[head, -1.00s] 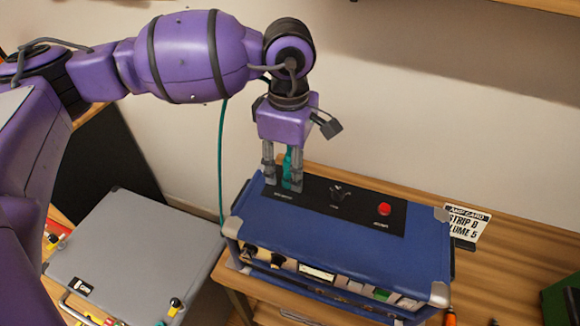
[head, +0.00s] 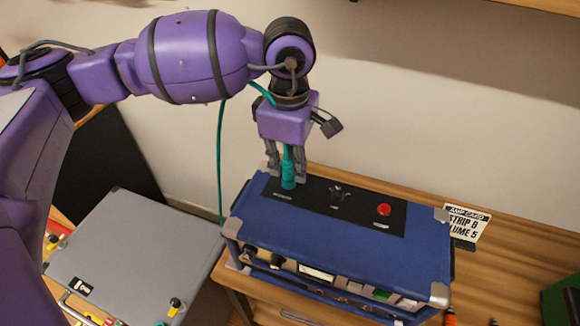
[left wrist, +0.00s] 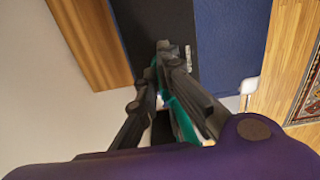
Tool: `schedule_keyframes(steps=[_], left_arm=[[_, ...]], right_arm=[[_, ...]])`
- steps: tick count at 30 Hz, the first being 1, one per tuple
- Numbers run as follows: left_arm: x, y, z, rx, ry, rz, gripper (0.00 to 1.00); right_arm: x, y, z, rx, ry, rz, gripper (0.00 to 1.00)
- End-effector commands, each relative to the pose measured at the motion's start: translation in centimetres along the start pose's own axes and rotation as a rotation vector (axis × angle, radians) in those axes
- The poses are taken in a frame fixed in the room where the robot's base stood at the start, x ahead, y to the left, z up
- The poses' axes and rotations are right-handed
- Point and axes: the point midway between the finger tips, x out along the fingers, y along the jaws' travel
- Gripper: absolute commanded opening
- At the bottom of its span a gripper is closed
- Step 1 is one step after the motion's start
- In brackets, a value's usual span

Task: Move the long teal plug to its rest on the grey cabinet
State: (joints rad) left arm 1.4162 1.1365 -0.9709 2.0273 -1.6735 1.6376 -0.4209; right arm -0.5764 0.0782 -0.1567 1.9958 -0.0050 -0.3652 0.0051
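The teal plug (head: 289,172) stands upright on the black panel on top of the blue amp (head: 330,236), near the panel's left end. In the left wrist view the teal plug (left wrist: 183,122) runs between the fingers. My left gripper (head: 287,178) points down with one finger on each side of the plug; its fingertips (left wrist: 170,50) look close together in the left wrist view. I cannot tell whether they press on the plug. The grey cabinet (head: 135,240) is at the lower left, its top mostly clear. My right gripper is out of view.
A teal cable (head: 221,150) hangs by the wall. The black panel carries a dark knob (head: 337,194) and a red button (head: 384,209). A green object (head: 562,300) is at far right.

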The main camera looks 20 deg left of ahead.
Motion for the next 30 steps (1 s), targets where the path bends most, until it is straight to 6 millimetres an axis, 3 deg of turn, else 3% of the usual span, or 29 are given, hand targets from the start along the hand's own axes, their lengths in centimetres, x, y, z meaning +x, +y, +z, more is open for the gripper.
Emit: schedule_keyframes(steps=[21, 30], left_arm=[[0.5, -0.5, 0.0, 0.004, 0.002, -0.018, 0.0], [0.4, -0.4, 0.0, 0.004, 0.002, -0.014, 0.37]], right_arm=[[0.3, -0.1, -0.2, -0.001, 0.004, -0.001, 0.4], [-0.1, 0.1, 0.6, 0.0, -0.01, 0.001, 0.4]])
